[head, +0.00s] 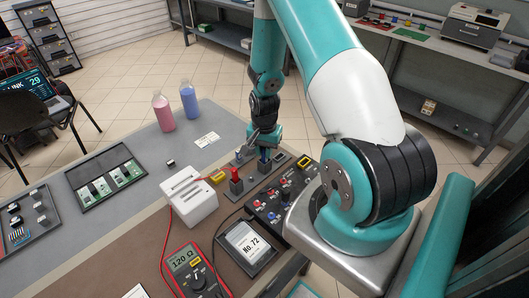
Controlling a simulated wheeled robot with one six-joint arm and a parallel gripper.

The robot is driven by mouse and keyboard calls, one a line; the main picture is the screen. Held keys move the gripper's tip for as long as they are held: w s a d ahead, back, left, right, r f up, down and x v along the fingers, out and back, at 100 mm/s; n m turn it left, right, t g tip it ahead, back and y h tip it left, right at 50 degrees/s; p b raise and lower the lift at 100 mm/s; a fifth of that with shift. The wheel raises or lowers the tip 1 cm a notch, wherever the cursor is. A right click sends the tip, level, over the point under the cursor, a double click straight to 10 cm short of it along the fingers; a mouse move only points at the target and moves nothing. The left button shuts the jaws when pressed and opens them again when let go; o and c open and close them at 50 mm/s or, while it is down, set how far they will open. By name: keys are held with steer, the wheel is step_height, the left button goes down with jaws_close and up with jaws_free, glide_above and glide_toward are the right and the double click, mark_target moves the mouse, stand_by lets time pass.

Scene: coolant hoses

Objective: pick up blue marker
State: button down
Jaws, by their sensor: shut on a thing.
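The blue marker (265,156) is a small, dark blue upright piece at the far edge of the table. My gripper (261,144) points down over it and is shut on it. The fingers and arm hide its upper part. The marker looks upright, at or just above a dark base; I cannot tell whether it is clear of that base. A similar red piece (235,176) stands upright on a dark base to the left of it.
A white box (189,196) with slots, a panel with knobs (283,196), a multimeter (193,272) and a display marked No.72 (246,243) stand close by. Pink (163,112) and blue (189,98) bottles stand farther back left.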

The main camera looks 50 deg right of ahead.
step_height(320, 180, up, 20)
steer(key=b, duration=0.2)
steer(key=shift+f, duration=0.1)
stand_by(1.1)
